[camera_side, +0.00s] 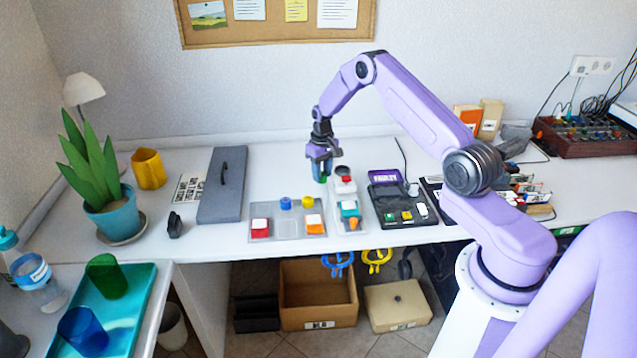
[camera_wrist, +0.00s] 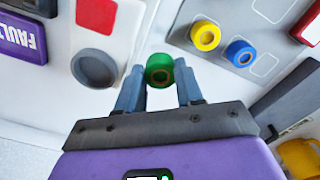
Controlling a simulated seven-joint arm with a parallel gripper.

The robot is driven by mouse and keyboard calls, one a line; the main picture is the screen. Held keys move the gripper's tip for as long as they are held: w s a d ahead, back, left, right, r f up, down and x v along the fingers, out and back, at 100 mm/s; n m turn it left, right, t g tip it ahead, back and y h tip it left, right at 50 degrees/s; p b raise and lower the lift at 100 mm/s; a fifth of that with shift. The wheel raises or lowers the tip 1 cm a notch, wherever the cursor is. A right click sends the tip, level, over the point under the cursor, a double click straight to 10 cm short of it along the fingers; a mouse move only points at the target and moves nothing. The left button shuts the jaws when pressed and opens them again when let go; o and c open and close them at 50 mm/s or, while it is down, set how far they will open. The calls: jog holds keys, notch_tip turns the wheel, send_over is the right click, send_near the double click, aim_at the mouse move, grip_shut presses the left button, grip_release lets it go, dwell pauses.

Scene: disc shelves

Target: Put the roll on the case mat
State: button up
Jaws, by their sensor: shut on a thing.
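My gripper (camera_side: 321,170) is shut on a green roll (camera_wrist: 159,70), gripping it between both fingertips in the wrist view. Only a sliver of the roll (camera_side: 323,179) shows below the fingers in the side view. The gripper is above the white table, behind a grey mat (camera_side: 287,229) with outlined places. That mat carries a blue roll (camera_side: 285,203), a yellow roll (camera_side: 307,202), a red box and an orange box. The mat (camera_wrist: 222,22) is at the upper right of the wrist view. No label shows that it is the case mat.
A pale strip (camera_side: 335,221) with red, dark and teal items lies right of the mat. A long grey lid with a handle (camera_side: 212,207) lies to the left. A potted plant (camera_side: 115,215) stands beyond it.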

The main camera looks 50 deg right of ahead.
jog(key=shift+w+d+f, duration=0.2)
jog(key=shift+w+f, duration=0.25)
jog(key=shift+f, duration=0.1)
jog(key=shift+w+d+f, duration=0.15)
jog(key=shift+w+f, duration=0.25)
jog(key=shift+f, duration=0.15)
jog(key=shift+w+f, duration=0.2)
jog(key=shift+f, duration=1.55)
jog(key=shift+f, duration=0.2)
jog(key=o, duration=0.7)
jog(key=shift+o, duration=0.2)
jog(key=shift+r, duration=0.2)
